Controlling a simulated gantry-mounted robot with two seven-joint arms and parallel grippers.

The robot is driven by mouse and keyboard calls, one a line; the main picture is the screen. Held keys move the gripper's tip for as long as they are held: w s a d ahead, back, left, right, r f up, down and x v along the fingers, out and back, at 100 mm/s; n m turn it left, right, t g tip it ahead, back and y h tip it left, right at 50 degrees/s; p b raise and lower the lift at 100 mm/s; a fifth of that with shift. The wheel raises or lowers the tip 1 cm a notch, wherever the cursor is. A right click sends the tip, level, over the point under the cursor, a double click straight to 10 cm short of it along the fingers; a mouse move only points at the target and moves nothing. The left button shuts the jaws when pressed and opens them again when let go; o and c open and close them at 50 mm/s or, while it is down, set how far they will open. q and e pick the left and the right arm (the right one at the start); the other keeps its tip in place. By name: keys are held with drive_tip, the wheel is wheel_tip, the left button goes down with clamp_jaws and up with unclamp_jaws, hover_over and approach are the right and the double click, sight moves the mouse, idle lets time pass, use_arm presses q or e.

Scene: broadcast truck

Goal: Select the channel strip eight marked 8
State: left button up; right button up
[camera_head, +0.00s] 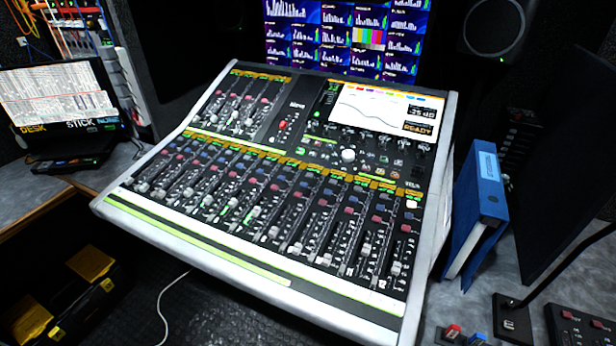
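A large mixing console (235,252) stands in the middle of the camera_head view, with a pale frame. Its lower bank holds a row of channel strips (262,212), each with a fader, red and blue buttons and an orange scribble label at its top. Several buttons and meters glow green. The strip numbers are too small to read, so I cannot tell which strip is marked 8. A second, shorter bank of faders (238,105) sits at the upper left. The console screen (388,117) shows a curve and the word READY. Neither of my grippers is in view.
A blue binder (482,195) stands upright close to the console's right side. A dark panel and a thin arm are at the far right. A laptop-like screen (57,97) sits on the left desk. Monitors (345,35) and a speaker are behind. The space above the faders is clear.

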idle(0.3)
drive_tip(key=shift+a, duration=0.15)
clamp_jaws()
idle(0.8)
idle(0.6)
